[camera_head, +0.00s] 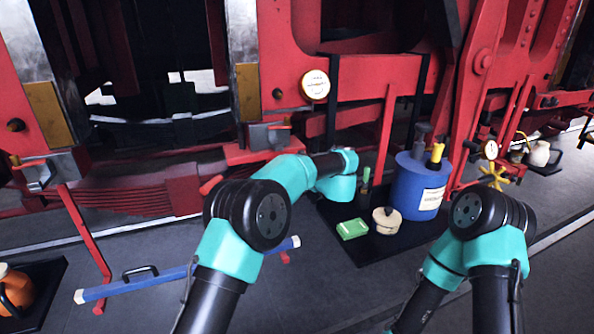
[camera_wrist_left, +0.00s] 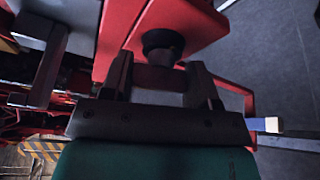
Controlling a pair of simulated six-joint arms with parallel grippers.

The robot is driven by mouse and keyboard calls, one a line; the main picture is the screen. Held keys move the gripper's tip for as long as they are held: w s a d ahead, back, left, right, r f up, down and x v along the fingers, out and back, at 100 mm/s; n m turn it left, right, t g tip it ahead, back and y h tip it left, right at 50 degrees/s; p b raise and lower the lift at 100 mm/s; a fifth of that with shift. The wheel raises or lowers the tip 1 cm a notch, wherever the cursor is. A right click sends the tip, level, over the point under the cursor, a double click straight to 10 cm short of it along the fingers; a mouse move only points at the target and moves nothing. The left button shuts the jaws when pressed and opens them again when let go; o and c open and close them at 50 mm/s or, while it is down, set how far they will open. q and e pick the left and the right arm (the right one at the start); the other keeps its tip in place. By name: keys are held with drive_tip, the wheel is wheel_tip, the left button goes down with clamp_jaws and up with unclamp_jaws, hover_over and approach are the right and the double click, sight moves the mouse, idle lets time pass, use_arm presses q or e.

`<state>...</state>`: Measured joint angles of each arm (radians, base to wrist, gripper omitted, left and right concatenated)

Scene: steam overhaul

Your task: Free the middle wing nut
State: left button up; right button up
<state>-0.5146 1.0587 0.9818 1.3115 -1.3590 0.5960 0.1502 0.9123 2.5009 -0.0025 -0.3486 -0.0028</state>
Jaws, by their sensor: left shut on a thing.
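In the left wrist view my left gripper (camera_wrist_left: 160,80) is shut on a red piece (camera_wrist_left: 158,78), apparently the middle wing nut. It sits against a dark round stud (camera_wrist_left: 163,43) on a red bracket (camera_wrist_left: 125,35). In the head view the red bracket (camera_head: 262,152) juts from the frame beneath a grey clamp (camera_head: 268,136). My left arm reaches beneath this bracket and hides the nut and my left fingertips there. Another grey clamp with a red handle (camera_head: 38,172) is at the far left. My right arm shows at the lower right, but its gripper is not visible.
A blue bar with white ends (camera_head: 215,262) lies in front of the wagon. A black mat (camera_head: 385,248) holds a blue canister (camera_head: 418,187), a green block (camera_head: 352,229) and a round tin (camera_head: 386,220). An orange jug (camera_head: 15,287) stands at the left.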

use_arm(q)
drive_tip(key=o, duration=0.9)
drive_tip(key=shift+s, duration=0.1)
drive_tip(key=v, duration=1.7)
drive_tip(key=shift+s+d, duration=0.1)
drive_tip(key=shift+d, duration=0.05)
